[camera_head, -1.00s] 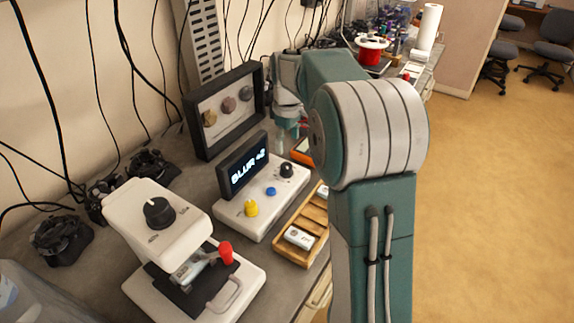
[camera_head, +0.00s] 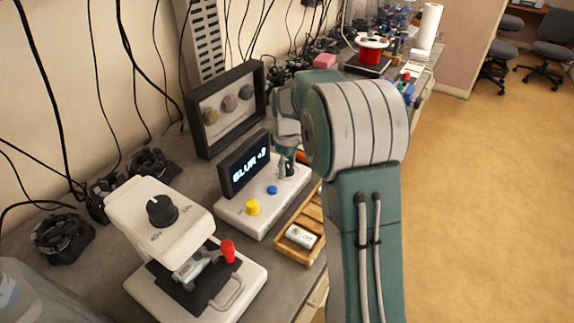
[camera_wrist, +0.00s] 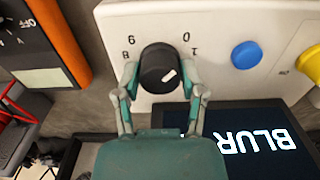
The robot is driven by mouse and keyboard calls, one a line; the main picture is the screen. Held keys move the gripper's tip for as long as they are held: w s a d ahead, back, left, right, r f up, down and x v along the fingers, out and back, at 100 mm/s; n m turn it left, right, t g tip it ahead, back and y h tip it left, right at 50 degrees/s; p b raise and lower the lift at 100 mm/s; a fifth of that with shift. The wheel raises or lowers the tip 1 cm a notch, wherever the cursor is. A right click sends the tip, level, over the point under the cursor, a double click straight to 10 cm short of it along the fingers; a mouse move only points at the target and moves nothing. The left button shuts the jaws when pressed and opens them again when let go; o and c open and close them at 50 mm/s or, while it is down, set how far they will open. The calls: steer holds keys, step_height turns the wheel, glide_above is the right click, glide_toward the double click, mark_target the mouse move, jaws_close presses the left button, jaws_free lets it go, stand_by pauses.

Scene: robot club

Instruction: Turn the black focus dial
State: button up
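The black dial (camera_wrist: 160,68) is a round knob with a white pointer mark, set on a white control box (camera_head: 236,214) with numbers printed around it. In the head view it is mostly hidden by my gripper (camera_head: 287,166). In the wrist view my gripper (camera_wrist: 159,75) has one finger on each side of the dial, very close to its sides; firm contact cannot be made out. A dark display (camera_head: 245,163) behind the box shows "BLUR" and a small value; it also shows upside down in the wrist view (camera_wrist: 250,120).
The box also bears a blue button (camera_head: 272,190) and a yellow knob (camera_head: 252,207). A wooden tray (camera_head: 291,250) lies beside it. A white device (camera_head: 160,222) with another black knob stands at front left. A framed panel (camera_head: 226,107) stands behind.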

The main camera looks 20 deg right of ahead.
steer(key=shift+c, duration=0.5)
steer(key=shift+f, duration=0.1)
steer(key=shift+m, duration=0.4)
steer(key=m, duration=0.4)
steer(key=shift+s+f+m, duration=0.1)
steer(key=shift+m, duration=0.2)
steer(key=m, duration=0.6)
steer(key=shift+f, duration=0.1)
steer(key=shift+m, duration=0.4)
steer(key=o, duration=1.2)
steer(key=shift+c, duration=0.2)
